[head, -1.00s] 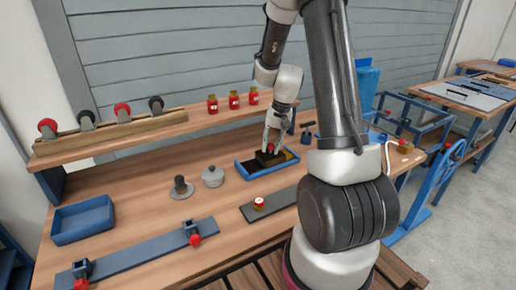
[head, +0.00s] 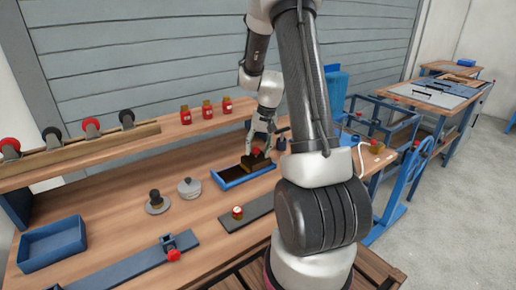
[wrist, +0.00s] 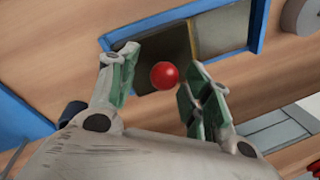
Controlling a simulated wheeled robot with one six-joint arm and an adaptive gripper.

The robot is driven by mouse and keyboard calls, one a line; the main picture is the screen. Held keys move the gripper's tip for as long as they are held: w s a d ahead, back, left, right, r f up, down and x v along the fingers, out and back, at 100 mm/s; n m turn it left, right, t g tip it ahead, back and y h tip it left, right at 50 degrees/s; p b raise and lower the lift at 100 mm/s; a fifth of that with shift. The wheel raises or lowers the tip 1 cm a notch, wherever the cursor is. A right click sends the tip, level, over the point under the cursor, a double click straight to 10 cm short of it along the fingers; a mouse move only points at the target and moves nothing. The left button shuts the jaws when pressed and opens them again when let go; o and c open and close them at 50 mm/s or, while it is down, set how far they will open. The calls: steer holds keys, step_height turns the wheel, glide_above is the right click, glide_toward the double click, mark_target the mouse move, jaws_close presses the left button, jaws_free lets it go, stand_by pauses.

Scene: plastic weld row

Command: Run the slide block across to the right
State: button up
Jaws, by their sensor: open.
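The slide block (head: 254,163) is a dark block topped by a red ball knob. It sits inside a shallow blue-rimmed tray (head: 233,183), towards the tray's right end in the head view, with dark bare floor to its left. My gripper (head: 261,146) points down over the block, its fingers on either side of the knob. In the wrist view, the red knob (wrist: 164,75) shows between the open, green-padded fingers of my gripper (wrist: 160,85), with visible gaps beside it. Part of the tray is cut off there, and the fingers partly hide the block in the head view.
A grey lidded pot (head: 190,187) and a dark knob on a round base (head: 157,203) stand left of the tray. A dark strip with a red-topped piece (head: 238,212) lies in front. Red bottles (head: 207,109) stand on the shelf behind. A blue bin (head: 52,243) is far left.

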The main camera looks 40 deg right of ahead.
step_height(320, 180, up, 12)
steer(key=s+d, duration=0.1)
steer(key=d, duration=0.1)
steer(key=shift+s, duration=0.15)
steer(key=shift+f, duration=0.15)
stand_by(0.3)
steer(key=s+a+r+n+t, duration=0.1)
steer(key=s+a+r+n, duration=0.1)
steer(key=s, duration=0.5)
steer(key=s+a+r+n+t+h, duration=0.1)
steer(key=s+a+r+n, duration=0.1)
steer(key=s+a+r, duration=0.3)
steer(key=s+a+r+n+t, duration=0.1)
steer(key=s+a+r+n, duration=0.1)
steer(key=s+a+r, duration=0.2)
steer(key=shift+s+a+n+h, duration=0.4)
steer(key=shift+s+a, duration=1.1)
steer(key=shift+s, duration=1.7)
